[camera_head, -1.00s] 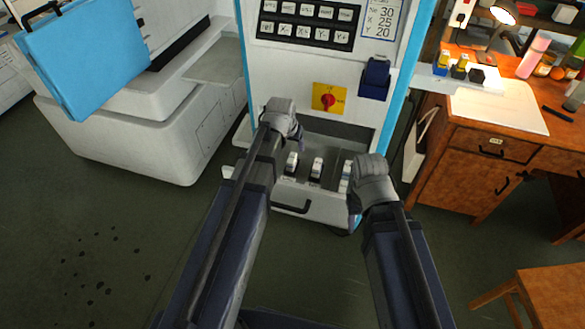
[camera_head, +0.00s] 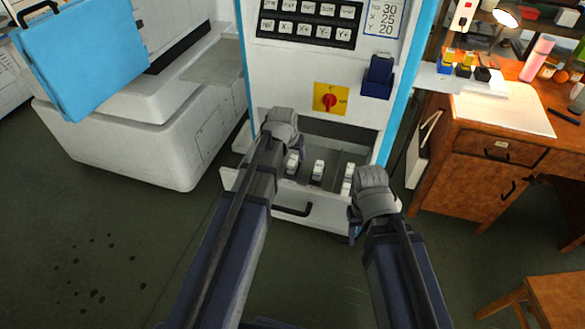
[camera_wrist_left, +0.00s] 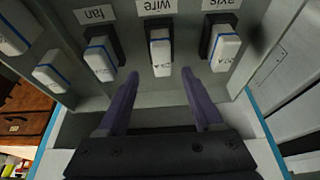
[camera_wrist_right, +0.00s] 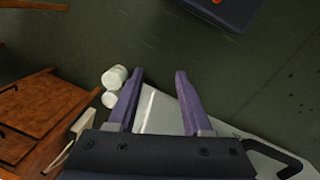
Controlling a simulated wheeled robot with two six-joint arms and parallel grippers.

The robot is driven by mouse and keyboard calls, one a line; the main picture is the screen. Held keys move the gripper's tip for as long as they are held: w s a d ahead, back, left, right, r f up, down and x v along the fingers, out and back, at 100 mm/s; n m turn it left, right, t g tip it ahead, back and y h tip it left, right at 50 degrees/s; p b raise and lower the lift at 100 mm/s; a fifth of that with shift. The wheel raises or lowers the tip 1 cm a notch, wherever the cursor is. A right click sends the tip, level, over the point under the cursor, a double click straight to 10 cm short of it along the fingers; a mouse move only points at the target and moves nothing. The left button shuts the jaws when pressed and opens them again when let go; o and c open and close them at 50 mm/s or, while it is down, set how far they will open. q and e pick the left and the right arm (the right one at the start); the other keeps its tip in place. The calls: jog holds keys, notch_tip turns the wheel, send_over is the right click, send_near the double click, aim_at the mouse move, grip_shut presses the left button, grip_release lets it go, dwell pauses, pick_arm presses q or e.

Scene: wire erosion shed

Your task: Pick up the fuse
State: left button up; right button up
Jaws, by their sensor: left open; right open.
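White fuses with blue bands sit in black holders in the open drawer of the machine. In the left wrist view they stand under labels: the fan fuse (camera_wrist_left: 101,58), the wire fuse (camera_wrist_left: 161,52) and the axis fuse (camera_wrist_left: 224,52). Two more white fuses lie at the left there, the nearer one (camera_wrist_left: 52,76) beside the fan fuse. My left gripper (camera_wrist_left: 160,75) is open and empty, with the wire fuse's end lined up between its fingertips; contact cannot be told. In the head view my right gripper (camera_head: 366,192) is beside the drawer's right end, open and empty.
The drawer front with its handle (camera_head: 293,210) sticks out below the control panel (camera_head: 307,22). A red rotary switch (camera_head: 330,101) and a blue box (camera_head: 379,77) are above. A wooden desk (camera_head: 497,152) stands right. Two white round things (camera_wrist_right: 112,88) show in the right wrist view.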

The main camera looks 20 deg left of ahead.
aim_at(292, 160)
pick_arm(q)
jog(key=b+x, duration=0.2)
jog(key=x, duration=0.1)
jog(key=b+x, duration=0.2)
jog(key=shift+s+a+f, duration=0.1)
jog(key=shift+s+a, duration=0.1)
jog(key=shift+s, duration=0.15)
grip_shut()
